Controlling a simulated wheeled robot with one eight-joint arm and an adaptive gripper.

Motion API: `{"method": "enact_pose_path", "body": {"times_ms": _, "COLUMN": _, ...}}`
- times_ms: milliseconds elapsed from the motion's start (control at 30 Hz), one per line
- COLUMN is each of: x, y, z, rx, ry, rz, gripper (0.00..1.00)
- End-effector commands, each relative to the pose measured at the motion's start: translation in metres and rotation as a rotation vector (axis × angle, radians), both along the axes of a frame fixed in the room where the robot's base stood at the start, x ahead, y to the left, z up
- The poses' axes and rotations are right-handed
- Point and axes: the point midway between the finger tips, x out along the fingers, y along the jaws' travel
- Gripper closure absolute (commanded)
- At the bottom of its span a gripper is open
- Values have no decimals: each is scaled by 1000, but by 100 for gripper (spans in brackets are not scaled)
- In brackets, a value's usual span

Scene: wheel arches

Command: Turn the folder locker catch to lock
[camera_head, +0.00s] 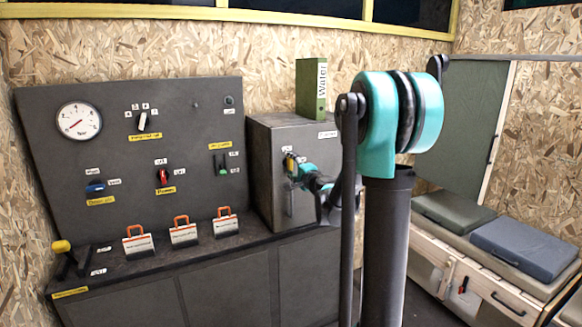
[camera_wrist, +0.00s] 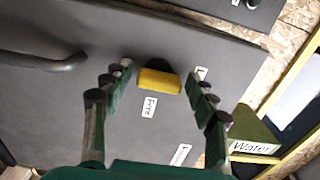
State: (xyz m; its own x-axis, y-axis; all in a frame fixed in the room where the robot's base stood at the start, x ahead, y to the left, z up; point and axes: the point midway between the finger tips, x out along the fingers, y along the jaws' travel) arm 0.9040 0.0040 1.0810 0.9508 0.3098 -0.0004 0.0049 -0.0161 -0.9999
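The folder locker (camera_head: 265,150) is a dark grey cabinet on the counter at the middle of the head view. Its catch (camera_head: 289,156) is a small yellow turn-knob on a dark round base; it shows larger in the wrist view (camera_wrist: 158,83). The yellow bar lies roughly crosswise in the wrist view, between a "Free" label below and a partly hidden label at its right. My gripper (camera_wrist: 162,90) is open, with its fingers on either side of the catch and gaps visible. In the head view my gripper (camera_head: 298,170) is close to the catch and partly hides it.
A green "Water" folder (camera_head: 311,90) stands on top of the locker. The locker's door handle (camera_wrist: 42,62) is at the left in the wrist view. A grey panel (camera_head: 190,110) with a gauge and switches stands left. Several orange-handled tags (camera_head: 183,232) stand on the counter.

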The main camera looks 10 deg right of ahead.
Motion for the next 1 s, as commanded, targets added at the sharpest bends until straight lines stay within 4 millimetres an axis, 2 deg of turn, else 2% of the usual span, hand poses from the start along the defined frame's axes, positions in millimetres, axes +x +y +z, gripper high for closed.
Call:
{"method": "enact_pose_path", "body": {"times_ms": 300, "x": 0, "y": -1, "z": 0, "rx": 1, "ry": 0, "rz": -1, "gripper": 34}}
{"method": "enact_pose_path", "body": {"times_ms": 433, "x": -8, "y": -3, "z": 0, "rx": 1, "ry": 0, "rz": -1, "gripper": 34}}
{"method": "enact_pose_path", "body": {"times_ms": 567, "x": -26, "y": -10, "z": 0, "rx": 1, "ry": 0, "rz": -3, "gripper": 34}}
{"method": "enact_pose_path", "body": {"times_ms": 800, "x": -74, "y": -25, "z": 0, "rx": 1, "ry": 0, "rz": -3, "gripper": 34}}
{"method": "enact_pose_path", "body": {"times_ms": 1000, "x": -102, "y": -34, "z": 0, "rx": 1, "ry": 0, "rz": -2, "gripper": 34}}
